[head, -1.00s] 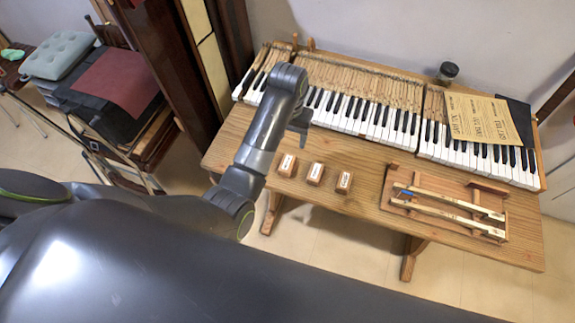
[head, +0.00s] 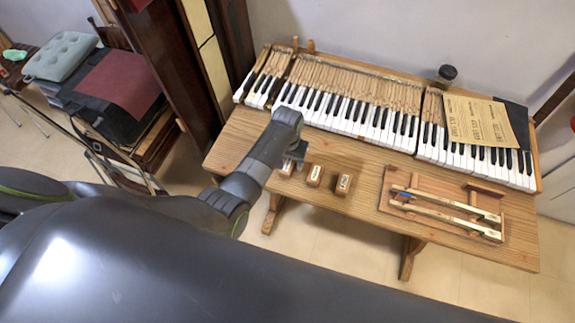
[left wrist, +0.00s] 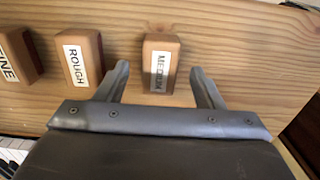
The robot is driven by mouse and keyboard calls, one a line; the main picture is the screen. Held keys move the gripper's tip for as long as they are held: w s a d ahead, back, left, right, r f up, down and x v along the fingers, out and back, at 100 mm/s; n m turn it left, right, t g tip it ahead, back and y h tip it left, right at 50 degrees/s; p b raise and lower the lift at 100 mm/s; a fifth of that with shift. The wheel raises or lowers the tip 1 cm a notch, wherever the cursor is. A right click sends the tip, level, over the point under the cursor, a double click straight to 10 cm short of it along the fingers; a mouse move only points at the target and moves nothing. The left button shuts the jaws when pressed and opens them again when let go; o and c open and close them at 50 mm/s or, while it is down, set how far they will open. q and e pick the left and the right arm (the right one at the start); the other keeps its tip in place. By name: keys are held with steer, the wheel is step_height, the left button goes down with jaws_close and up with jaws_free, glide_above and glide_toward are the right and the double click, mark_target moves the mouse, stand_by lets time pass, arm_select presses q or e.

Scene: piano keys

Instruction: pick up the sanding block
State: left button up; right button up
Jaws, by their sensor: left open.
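Three small brown sanding blocks with white labels stand in a row on the wooden table. In the left wrist view their labels read "MEDIUM" (left wrist: 160,65), "ROUGH" (left wrist: 78,62) and, cut off by the edge, "FINE" (left wrist: 16,58). My left gripper (left wrist: 160,70) is open, and the MEDIUM block appears between its fingers there, with a gap on both sides. In the head view my left gripper (head: 296,155) is over the leftmost block (head: 286,168) and partly hides it. The other two blocks, middle (head: 315,176) and right (head: 344,184), are clear. My right gripper is not in view.
A piano keyboard (head: 360,115) lies along the back of the table (head: 250,140). A wooden tray (head: 385,203) with loose keys is at the right. Bare table separates the blocks from the tray.

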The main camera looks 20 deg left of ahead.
mark_target(288, 164)
arm_select(q)
steer(key=shift+f, duration=1.1)
steer(key=c, duration=1.1)
steer(key=shift+o, duration=0.2)
steer(key=shift+r+b, duration=0.3)
steer(key=shift+r, duration=4.7)
